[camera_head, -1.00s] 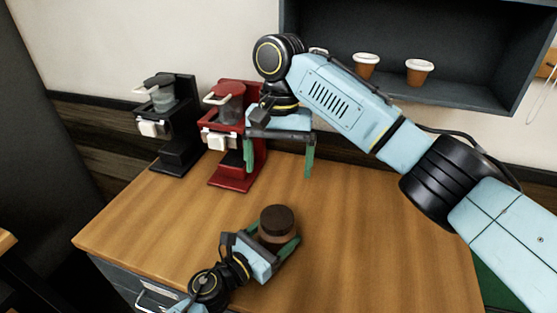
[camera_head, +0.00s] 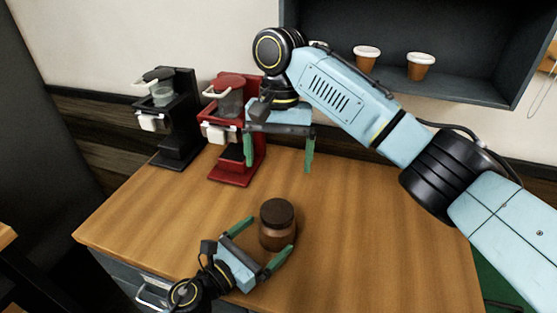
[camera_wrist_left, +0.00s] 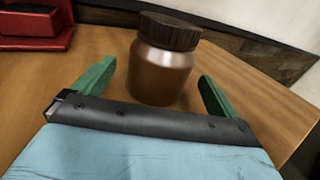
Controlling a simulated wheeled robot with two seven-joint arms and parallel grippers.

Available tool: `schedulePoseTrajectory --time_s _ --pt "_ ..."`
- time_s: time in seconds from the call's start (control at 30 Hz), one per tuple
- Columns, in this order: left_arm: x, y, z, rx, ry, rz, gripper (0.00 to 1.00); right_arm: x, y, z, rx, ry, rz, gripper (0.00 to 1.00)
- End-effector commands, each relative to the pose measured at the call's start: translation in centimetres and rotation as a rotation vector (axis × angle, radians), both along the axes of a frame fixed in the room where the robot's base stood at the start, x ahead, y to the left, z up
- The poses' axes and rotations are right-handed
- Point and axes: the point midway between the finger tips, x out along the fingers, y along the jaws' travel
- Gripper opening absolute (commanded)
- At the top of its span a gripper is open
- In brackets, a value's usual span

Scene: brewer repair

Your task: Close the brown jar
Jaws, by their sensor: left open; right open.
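The brown jar (camera_head: 277,232) stands upright on the wooden counter, with a dark ribbed lid (camera_head: 277,211) sitting on its top. In the left wrist view the jar (camera_wrist_left: 160,77) is ahead of the fingers and its lid (camera_wrist_left: 170,31) looks level. I cannot tell whether it is screwed tight. My left gripper (camera_head: 266,242) is open, its green fingertips close to the jar and pointing at it; it holds nothing.
A red brewer (camera_head: 232,172) and a black brewer (camera_head: 178,150) stand at the back left of the counter (camera_head: 370,240). A dark wall shelf (camera_head: 455,85) holds several cups (camera_head: 420,66). The counter right of the jar is clear.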

Motion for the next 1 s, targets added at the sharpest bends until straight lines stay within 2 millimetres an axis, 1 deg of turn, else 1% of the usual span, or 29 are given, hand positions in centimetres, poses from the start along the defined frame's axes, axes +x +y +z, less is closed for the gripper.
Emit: schedulePoseTrajectory --time_s 0.03,0.2,0.3,0.4,0.57,1.0 --pt "-1.1 0.9 -0.2 0.003 0.002 -0.002 0.97 0.0 0.0 -0.2 0.0 0.0 0.0 0.91" --pt "-3.9 3.4 -0.3 0.002 0.002 -0.001 0.97 0.0 0.0 -1.0 0.0 0.0 0.0 0.91" --pt "-5.2 4.6 -0.3 0.002 0.002 -0.001 0.97 0.0 0.0 -1.3 0.0 0.0 0.0 0.91" --pt "-6.0 5.4 -0.2 0.001 0.001 0.0 0.97 0.0 0.0 -1.5 0.0 0.0 0.0 0.91" --pt "-6.6 5.9 -0.1 0.001 0.001 -0.002 0.97 0.0 0.0 -1.7 0.0 0.0 0.0 0.91" --pt "-6.6 5.9 0.0 0.001 0.001 -0.001 0.97 0.0 0.0 -1.6 0.0 0.0 0.0 0.91"
